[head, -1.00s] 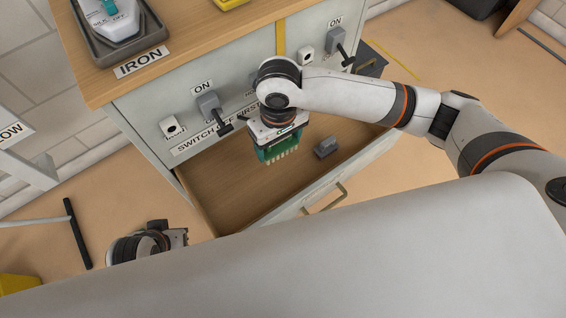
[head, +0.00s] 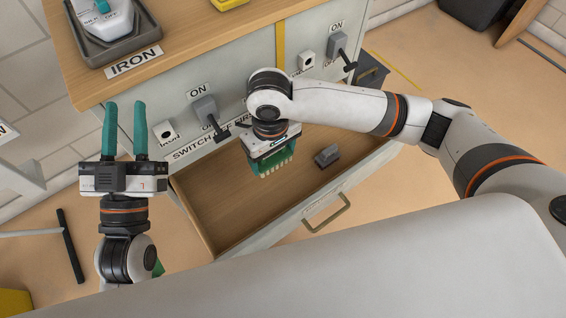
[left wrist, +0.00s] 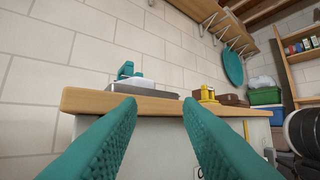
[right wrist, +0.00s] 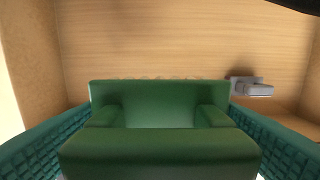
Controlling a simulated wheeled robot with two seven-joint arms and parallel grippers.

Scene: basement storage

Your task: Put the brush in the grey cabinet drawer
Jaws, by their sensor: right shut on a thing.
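The green brush (head: 272,170), with a row of pale bristles, is in my right gripper (head: 268,152). This gripper is shut on it and holds it over the open grey cabinet drawer (head: 222,212), bristles downward. In the right wrist view the green brush body (right wrist: 160,105) fills the space between the teal fingers, with the wooden drawer bottom behind it. I cannot tell whether the bristles touch the bottom. My left gripper (head: 125,108) is open and empty, fingers pointing up, left of the drawer; its parted fingers also show in the left wrist view (left wrist: 160,110).
A small grey object (head: 326,156) lies in the drawer, right of the brush. The drawer front has a handle (head: 327,214). Switches (head: 208,110) stick out from the cabinet face above the drawer. An iron (head: 104,20) stands on a tray on the wooden top.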

